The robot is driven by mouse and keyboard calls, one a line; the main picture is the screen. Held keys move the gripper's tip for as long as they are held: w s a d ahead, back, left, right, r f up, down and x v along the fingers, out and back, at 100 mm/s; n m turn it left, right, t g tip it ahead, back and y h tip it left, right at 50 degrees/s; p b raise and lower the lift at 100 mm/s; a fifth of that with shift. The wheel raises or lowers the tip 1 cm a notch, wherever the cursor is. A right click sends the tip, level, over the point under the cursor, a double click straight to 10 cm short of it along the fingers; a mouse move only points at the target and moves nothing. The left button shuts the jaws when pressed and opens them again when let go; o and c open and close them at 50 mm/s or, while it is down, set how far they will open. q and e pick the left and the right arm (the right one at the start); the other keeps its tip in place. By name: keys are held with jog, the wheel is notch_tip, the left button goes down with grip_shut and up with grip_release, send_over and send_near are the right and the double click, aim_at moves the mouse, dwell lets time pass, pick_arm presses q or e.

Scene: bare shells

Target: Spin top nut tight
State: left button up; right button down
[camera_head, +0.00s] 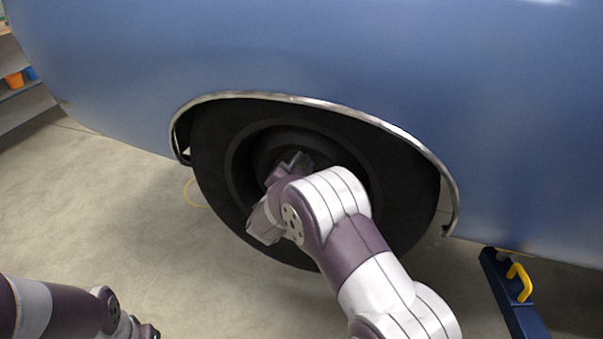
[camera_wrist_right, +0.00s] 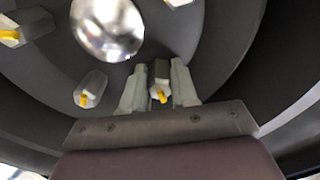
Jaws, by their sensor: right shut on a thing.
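The wheel (camera_head: 215,165) sits in the arch of a blue car. My right gripper (camera_head: 292,162) reaches into the upper part of its hub. In the right wrist view, my right gripper (camera_wrist_right: 158,92) has its two pale fingers closed on either side of a grey hex nut (camera_wrist_right: 160,72) with a yellow tip. Other nuts with yellow marks show around the silver hub cap (camera_wrist_right: 107,28): one at lower left (camera_wrist_right: 90,88), one at upper left (camera_wrist_right: 10,34) and one at the top edge. How tightly the held nut sits cannot be seen.
The blue car body (camera_head: 330,60) and its chrome arch trim (camera_head: 340,107) hang over the wheel. A dark blue jack with a yellow handle (camera_head: 519,282) stands at the lower right. Shelves (camera_head: 18,100) stand at the far left. The floor left of the wheel is mostly clear.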

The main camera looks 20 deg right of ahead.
jog(key=m+b, duration=0.8)
jog(key=b, duration=0.1)
jog(key=m+b, duration=0.4)
jog(key=b, duration=0.1)
jog(key=shift+f+m, duration=0.4)
jog(key=m+b, duration=1.2)
jog(key=shift+r+b, duration=0.1)
jog(key=shift+b, duration=0.2)
jog(key=m+b, duration=0.3)
jog(key=shift+r+m, duration=0.15)
jog(key=shift+m, duration=0.25)
jog(key=shift+r+m+b, duration=0.1)
jog(key=shift+m+b, duration=0.7)
jog(key=shift+m, duration=0.3)
jog(key=shift+r, duration=0.1)
jog(key=c, duration=0.9)
grip_release()
jog(key=shift+o, duration=0.2)
